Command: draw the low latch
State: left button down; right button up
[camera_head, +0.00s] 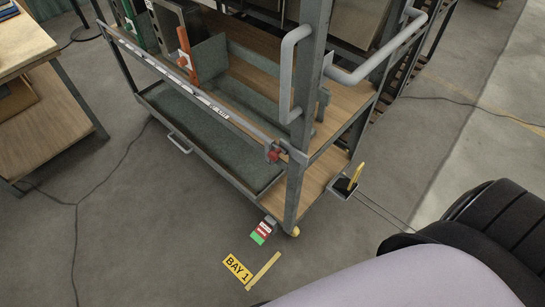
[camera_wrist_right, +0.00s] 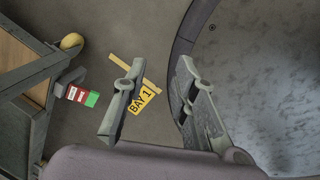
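The rack (camera_head: 240,80) is a grey metal frame with wooden shelves. A grey bar (camera_head: 190,80) runs along its front, with a red knob (camera_head: 274,155) at the right end by the corner post. Low at this post's foot is a grey piece with a red, white and green label (camera_head: 262,231); it also shows in the right wrist view (camera_wrist_right: 80,95). I cannot tell which fitting is the low latch. My right gripper (camera_wrist_right: 160,68) is open and empty, its fingers apart over the floor, right of the label. My left gripper is out of view.
A yellow "BAY 1" floor sign (camera_head: 238,268) lies in front of the rack beside a yellow strip (camera_head: 263,271). A yellow lever (camera_head: 355,177) stands at the rack's right side. A wooden table (camera_head: 30,50) stands left. Open concrete floor lies in front.

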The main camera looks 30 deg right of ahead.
aim_at(272, 158)
jog(key=shift+o, duration=1.3)
jog(key=w+a+r+n+t+h, duration=0.2)
jog(key=w+r, duration=0.4)
jog(key=w, duration=0.4)
jog(key=shift+a+r+n+t+h+b, duration=0.3)
jog(key=shift+n+t+b, duration=0.1)
jog(key=shift+n, duration=0.1)
jog(key=shift+o, duration=0.7)
jog(key=w+a+r+t+h, duration=0.2)
jog(key=w+r+t, duration=0.1)
jog(key=w+r, duration=0.5)
notch_tip(272, 158, up, 3)
jog(key=shift+w+r+n+t+h+b, duration=0.1)
jog(key=shift+w+n+t+h+b, duration=0.1)
jog(key=shift+n+t+h+b, duration=0.15)
jog(key=w+a+r+m+t+h, duration=0.1)
jog(key=w+r+m+t+h, duration=0.15)
jog(key=r, duration=0.85)
jog(key=w+a+r+m+t+h, duration=0.15)
jog(key=r+h, duration=0.25)
jog(key=r, duration=0.8)
jog(key=x, duration=1.6)
jog(key=shift+w+d+f, duration=0.15)
jog(key=shift+w+f, duration=0.05)
jog(key=shift+f, duration=0.2)
jog(key=shift+n, duration=0.25)
grip_shut()
jog(key=shift+s, duration=0.1)
